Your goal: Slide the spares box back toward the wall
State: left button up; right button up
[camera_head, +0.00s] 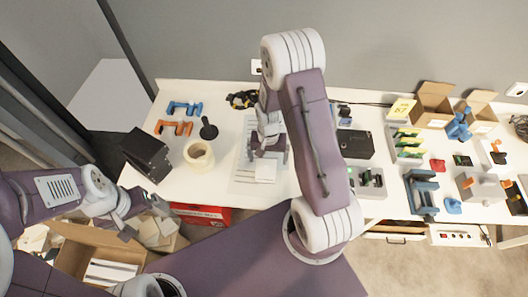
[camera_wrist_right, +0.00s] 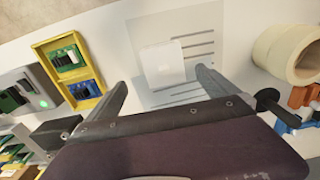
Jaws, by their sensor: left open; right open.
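No box carries a readable "spares" label, so I cannot tell which one is the spares box. An open cardboard box (camera_head: 432,104) stands on the table at the back right near the wall, with a second open carton (camera_head: 481,108) beside it. My right gripper (camera_head: 268,156) is open and empty over a printed sheet with a small white card (camera_head: 265,171). The right wrist view shows the card (camera_wrist_right: 163,65) between the spread fingers. My left gripper (camera_head: 136,214) is open at the table's front left edge, above a floor carton (camera_head: 72,262).
A dark box (camera_head: 146,155), a tape roll (camera_head: 199,155) and orange and blue clamps (camera_head: 184,107) are on the table's left. A yellow tray (camera_wrist_right: 92,103) lies beside the right gripper. A black case (camera_head: 355,144) and several tools crowd the right side.

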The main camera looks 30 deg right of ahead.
aim_at(266, 168)
jog(key=shift+w+a+f, duration=0.1)
jog(key=shift+w+a, duration=0.15)
jog(key=shift+w+a+f, duration=0.1)
jog(key=shift+w+f, duration=0.1)
jog(key=shift+f, duration=0.05)
notch_tip(266, 168, down, 9)
jog(key=shift+s+r, duration=0.1)
jog(key=shift+r, duration=0.1)
jog(key=c, duration=1.4)
jog(key=shift+c, duration=0.2)
